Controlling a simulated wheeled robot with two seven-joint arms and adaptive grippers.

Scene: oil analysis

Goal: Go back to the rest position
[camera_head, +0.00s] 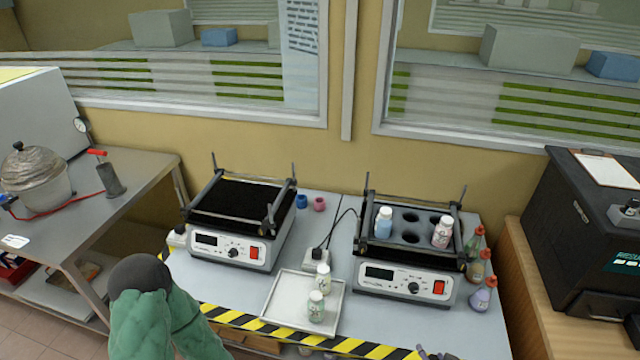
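A green-sleeved part of my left arm with a dark rounded joint rises at the lower left, in front of the table's striped edge. My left gripper does not show. Small dark tips at the bottom edge, right of centre, may be my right gripper (432,355). Too little shows to tell whether they are open or shut, or hold anything.
The table (225,290) carries a left shaker (232,247) with an empty-looking top, a right shaker (405,282) with two bottles in its holed rack, and a white tray (281,308) with two bottles. Small flasks (481,297) stand at right. A black machine (570,225) is further right.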

